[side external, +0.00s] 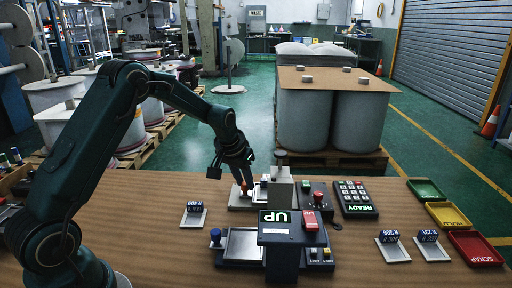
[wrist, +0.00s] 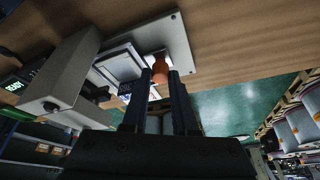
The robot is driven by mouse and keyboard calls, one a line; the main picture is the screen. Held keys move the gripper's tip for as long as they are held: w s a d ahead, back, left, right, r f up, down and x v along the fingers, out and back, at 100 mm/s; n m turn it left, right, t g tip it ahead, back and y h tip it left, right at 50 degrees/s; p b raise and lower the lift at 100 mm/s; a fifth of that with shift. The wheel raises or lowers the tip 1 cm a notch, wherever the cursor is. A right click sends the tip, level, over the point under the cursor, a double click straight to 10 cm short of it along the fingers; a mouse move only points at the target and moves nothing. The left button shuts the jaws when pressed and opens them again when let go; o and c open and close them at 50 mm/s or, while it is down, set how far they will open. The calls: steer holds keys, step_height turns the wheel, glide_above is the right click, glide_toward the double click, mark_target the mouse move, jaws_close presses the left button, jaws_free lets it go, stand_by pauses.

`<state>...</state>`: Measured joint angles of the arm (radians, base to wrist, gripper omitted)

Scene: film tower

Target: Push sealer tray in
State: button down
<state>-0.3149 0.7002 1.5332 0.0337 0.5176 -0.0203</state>
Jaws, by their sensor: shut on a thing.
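The sealer (side external: 281,194) is a grey upright unit near the back edge of the wooden table. Its light tray (side external: 262,192) sticks out to the left of the unit and has an orange knob at its outer end. My gripper (side external: 241,184) reaches down from above left and is shut on the orange knob. In the wrist view, the orange knob (wrist: 160,70) shows between my two dark fingers (wrist: 164,82). There, the pale tray (wrist: 120,62) lies on a light base plate, beside the grey sealer housing (wrist: 68,70). The fingers hide part of the knob.
A second device (side external: 292,228) with an UP sign and a blue-knobbed tray (side external: 242,243) stands in front. A small tagged stand (side external: 194,215) is at left. A keypad (side external: 354,199), two tagged stands (side external: 393,246) and green, yellow and red trays (side external: 475,247) are at right.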

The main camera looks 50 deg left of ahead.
mark_target(254, 197)
steer(key=shift+w+d, duration=1.2)
steer(key=c, duration=0.7)
jaws_free()
steer(key=shift+d, duration=0.1)
steer(key=v, duration=0.4)
steer(key=shift+s+r, duration=0.2)
steer(key=shift+r, duration=0.35)
